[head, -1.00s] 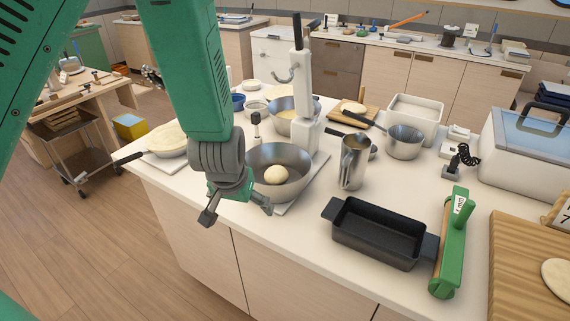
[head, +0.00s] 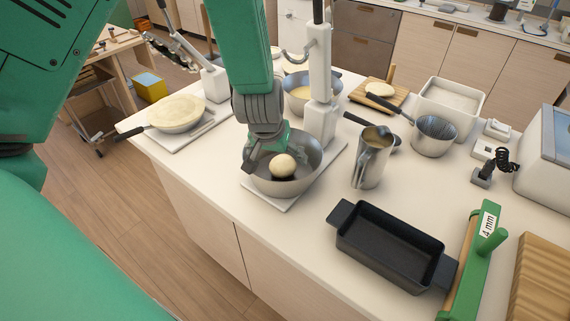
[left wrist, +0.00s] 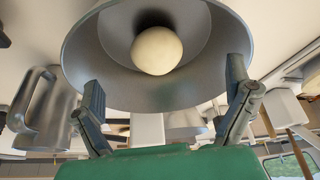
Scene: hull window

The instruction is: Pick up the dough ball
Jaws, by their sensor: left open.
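The pale round dough ball (head: 283,167) rests inside the steel mixing bowl (head: 301,185) in the head view. The left wrist view shows the dough ball (left wrist: 157,50) in the bowl (left wrist: 85,60), beyond my fingers. My left gripper (head: 268,158) is at the bowl, beside the dough ball in the head view, with its jaws apart. In the left wrist view the two fingers of my left gripper (left wrist: 168,105) are spread wide with nothing between them, and the ball lies ahead of the tips. My right gripper is not in view.
The white mixer stand (head: 318,90) rises right behind the bowl. A metal pitcher (head: 371,160), a saucepan (head: 434,137) and a black loaf pan (head: 390,245) stand to the right. A dough-topped pan (head: 176,113) sits at left. The counter's front strip is clear.

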